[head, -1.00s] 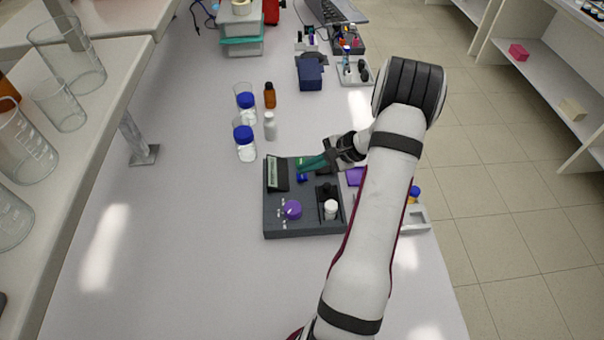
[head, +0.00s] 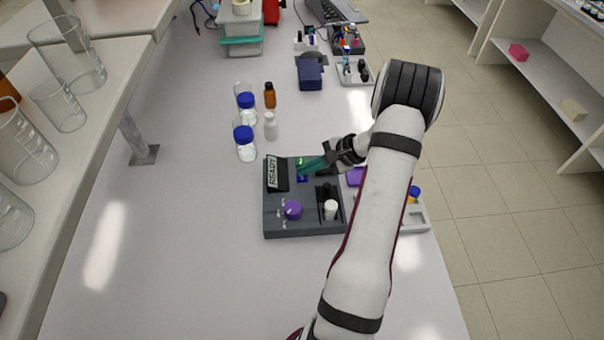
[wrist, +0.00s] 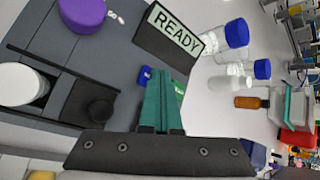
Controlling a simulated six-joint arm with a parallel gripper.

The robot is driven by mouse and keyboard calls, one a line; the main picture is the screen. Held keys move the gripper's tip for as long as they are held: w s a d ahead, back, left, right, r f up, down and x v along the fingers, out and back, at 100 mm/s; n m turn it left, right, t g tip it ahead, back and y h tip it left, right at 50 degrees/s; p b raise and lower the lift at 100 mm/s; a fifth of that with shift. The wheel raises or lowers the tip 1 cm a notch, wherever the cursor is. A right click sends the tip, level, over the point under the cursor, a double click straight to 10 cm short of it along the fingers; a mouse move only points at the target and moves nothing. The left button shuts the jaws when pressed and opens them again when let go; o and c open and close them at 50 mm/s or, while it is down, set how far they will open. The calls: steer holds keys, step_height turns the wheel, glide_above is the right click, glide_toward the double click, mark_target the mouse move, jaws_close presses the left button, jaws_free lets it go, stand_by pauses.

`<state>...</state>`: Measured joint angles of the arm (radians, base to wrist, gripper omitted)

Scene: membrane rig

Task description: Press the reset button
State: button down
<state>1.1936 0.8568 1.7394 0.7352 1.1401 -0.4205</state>
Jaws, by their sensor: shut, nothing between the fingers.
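The dark grey rig (head: 275,222) lies on the bench with its tilted display (head: 277,174), which reads READY; it is clear in the wrist view too (wrist: 172,40). A small blue button (head: 302,178) sits beside the display, and shows next to my fingertips in the wrist view (wrist: 145,74). A green lit patch (wrist: 179,87) is at the other side of the fingers. No label marks the reset button legibly. My gripper (head: 303,168), with green fingers (wrist: 164,86), is shut and empty above the rig close to the blue button. I cannot tell whether the tips touch anything.
The rig also carries a purple knob (head: 292,209), a white cap (head: 330,209) and a black knob (wrist: 92,103). Blue-capped bottles (head: 245,143) and a brown bottle (head: 270,95) stand behind it. The bench left of the rig is clear.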

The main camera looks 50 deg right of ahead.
mark_target(307, 176)
steer(key=shift+r, duration=0.9)
steer(key=shift+r, duration=2.5)
